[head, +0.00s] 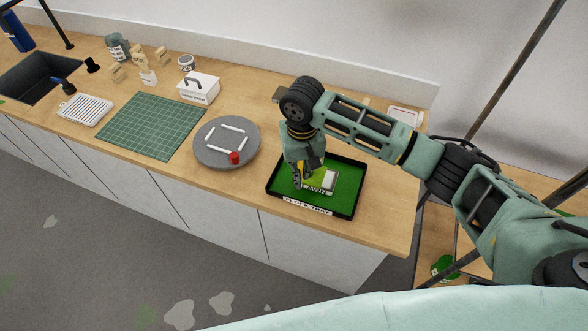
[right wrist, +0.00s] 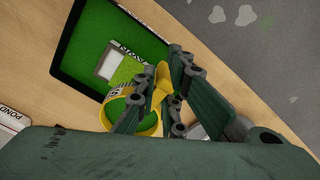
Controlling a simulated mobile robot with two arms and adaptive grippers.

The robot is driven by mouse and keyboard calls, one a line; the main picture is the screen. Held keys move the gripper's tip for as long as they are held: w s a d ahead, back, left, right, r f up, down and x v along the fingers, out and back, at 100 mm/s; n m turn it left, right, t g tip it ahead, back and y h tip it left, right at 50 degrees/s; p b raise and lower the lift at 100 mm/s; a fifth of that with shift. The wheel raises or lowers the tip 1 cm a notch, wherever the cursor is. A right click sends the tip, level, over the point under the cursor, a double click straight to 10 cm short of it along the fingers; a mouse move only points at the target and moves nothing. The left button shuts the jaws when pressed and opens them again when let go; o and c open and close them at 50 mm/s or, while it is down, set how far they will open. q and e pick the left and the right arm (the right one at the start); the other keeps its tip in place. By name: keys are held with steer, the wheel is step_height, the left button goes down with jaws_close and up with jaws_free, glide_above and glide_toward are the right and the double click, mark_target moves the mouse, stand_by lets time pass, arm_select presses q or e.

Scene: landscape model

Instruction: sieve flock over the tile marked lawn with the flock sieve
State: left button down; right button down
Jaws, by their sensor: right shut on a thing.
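My right gripper (head: 298,183) is over the left part of the black-rimmed flock tray. In the right wrist view it (right wrist: 163,82) is shut on the yellow handle of the flock sieve (right wrist: 158,122). The sieve is a round yellow cup with green flock inside. In the head view only a bit of yellow shows, mostly behind the gripper. The lawn tile (head: 317,190) lies in the tray; its label is partly covered. The tile also shows in the right wrist view (right wrist: 127,70), beside the sieve, with a pale block on it. My left gripper is out of view.
The flock tray (head: 285,204) is floored with green. Left of it stand a grey round turntable (head: 211,156) with white strips and a red piece, a green cutting mat (head: 150,127) and a white handled box (head: 199,92). The sink (head: 40,77) is far left. The counter's front edge is close.

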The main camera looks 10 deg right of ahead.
steer(key=shift+s+d, duration=0.2)
steer(key=shift+d, duration=0.35)
steer(key=shift+s+d, duration=0.15)
steer(key=shift+d, duration=0.4)
stand_by(1.6)
steer(key=shift+a, duration=0.1)
steer(key=shift+w+a+r, duration=0.2)
steer(key=shift+a+r, duration=0.4)
steer(key=shift+r, duration=0.2)
steer(key=shift+w+a+r, duration=0.2)
steer(key=shift+a+r, duration=0.35)
steer(key=shift+r, duration=0.2)
steer(key=shift+d, duration=0.15)
